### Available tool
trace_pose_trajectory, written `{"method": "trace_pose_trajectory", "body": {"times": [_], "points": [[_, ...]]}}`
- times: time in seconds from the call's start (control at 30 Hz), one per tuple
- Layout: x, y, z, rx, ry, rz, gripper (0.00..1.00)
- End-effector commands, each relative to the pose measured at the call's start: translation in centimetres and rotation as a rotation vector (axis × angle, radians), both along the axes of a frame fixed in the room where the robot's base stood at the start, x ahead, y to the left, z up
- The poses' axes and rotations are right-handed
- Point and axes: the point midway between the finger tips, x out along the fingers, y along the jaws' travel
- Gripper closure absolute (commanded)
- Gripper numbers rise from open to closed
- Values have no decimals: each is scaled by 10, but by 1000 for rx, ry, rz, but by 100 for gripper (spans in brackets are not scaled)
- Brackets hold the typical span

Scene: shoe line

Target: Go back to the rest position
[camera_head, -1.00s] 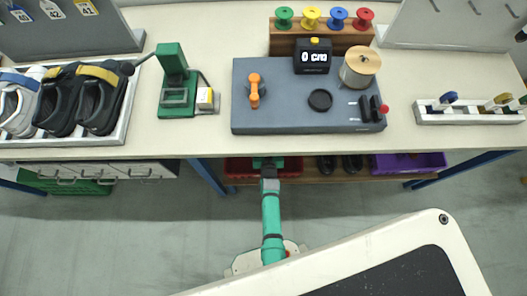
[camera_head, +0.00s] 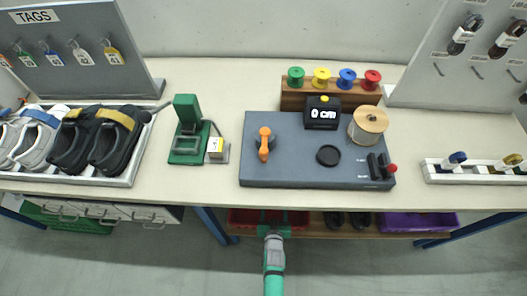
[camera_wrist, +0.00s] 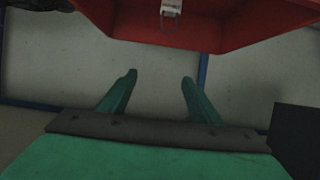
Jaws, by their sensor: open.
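My gripper (camera_wrist: 160,78) shows in the wrist view with its two green fingers apart and nothing between them. A red bin (camera_wrist: 215,22) fills the top of that view, beyond the fingertips and apart from them. In the head view my green arm reaches forward below the table's front edge, toward the red bin (camera_head: 245,217) on the shelf under the table. The fingertips are hard to make out in the head view.
The table (camera_head: 340,198) carries a grey station board (camera_head: 290,175), a green press (camera_head: 187,130), a tray of shoes (camera_head: 130,180) and a rack (camera_head: 480,177). Below are a purple bin (camera_head: 400,222), black shoes and green crates. Floor in front is open.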

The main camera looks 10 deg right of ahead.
Motion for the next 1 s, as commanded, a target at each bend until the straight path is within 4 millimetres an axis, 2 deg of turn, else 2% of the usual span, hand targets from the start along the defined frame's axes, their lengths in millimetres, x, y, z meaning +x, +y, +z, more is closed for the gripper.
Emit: {"method": "trace_pose_trajectory", "body": {"times": [0.27,0.37,0.47,0.77,1.0], "points": [[-5,4,1,-2,0,6,42],[-21,12,8,-7,-3,18,42],[-48,25,23,-15,-14,38,42],[-137,72,97,-35,-55,119,42],[-196,104,175,-37,-90,183,42]]}}
